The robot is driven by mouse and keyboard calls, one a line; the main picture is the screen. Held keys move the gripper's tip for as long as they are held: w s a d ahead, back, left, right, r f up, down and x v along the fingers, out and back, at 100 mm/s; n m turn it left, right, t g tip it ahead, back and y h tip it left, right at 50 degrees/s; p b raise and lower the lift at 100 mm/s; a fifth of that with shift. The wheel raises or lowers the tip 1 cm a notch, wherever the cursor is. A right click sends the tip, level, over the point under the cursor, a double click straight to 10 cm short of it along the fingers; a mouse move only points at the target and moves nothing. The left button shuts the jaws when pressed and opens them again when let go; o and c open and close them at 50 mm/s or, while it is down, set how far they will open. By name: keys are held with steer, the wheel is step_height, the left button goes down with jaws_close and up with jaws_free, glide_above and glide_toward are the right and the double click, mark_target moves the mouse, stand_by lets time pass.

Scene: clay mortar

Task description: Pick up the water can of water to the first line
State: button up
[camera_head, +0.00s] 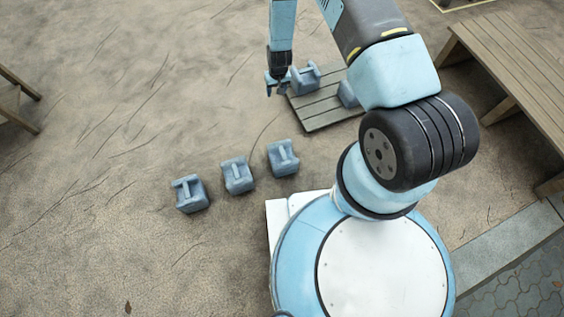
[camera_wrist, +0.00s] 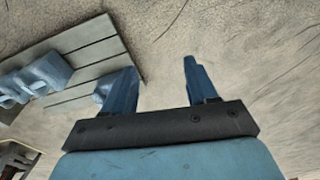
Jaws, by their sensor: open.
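Three blue-grey water cans stand in a row on the ground in the head view: a left one (camera_head: 190,194), a middle one (camera_head: 237,176) and a right one (camera_head: 283,158). Another can (camera_head: 304,79) is on a slatted wooden pallet (camera_head: 325,113), and a further can (camera_head: 347,94) there is partly hidden by my arm. My gripper (camera_head: 272,88) is open beside the pallet's left edge, close to the can there. In the wrist view my open fingers (camera_wrist: 158,85) have only bare ground between them. A blue can (camera_wrist: 48,72) on the pallet (camera_wrist: 75,40) shows to the left.
A wooden bench or table (camera_head: 515,60) stands at the right. A wooden stool or table (camera_head: 18,100) is cut off at the left edge. A stone curb (camera_head: 510,245) runs at the lower right.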

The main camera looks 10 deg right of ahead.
steer(key=g, duration=0.1)
glide_above(283, 153)
step_height(283, 153, down, 21)
steer(key=shift+h, duration=0.4)
step_height(283, 153, down, 8)
steer(key=shift+s+d+r, duration=0.1)
steer(key=shift+s+r, duration=0.05)
steer(key=shift+r, duration=0.05)
steer(key=shift+w+f, duration=0.2)
steer(key=shift+f, duration=2.85)
jaws_close()
steer(key=shift+a, duration=0.2)
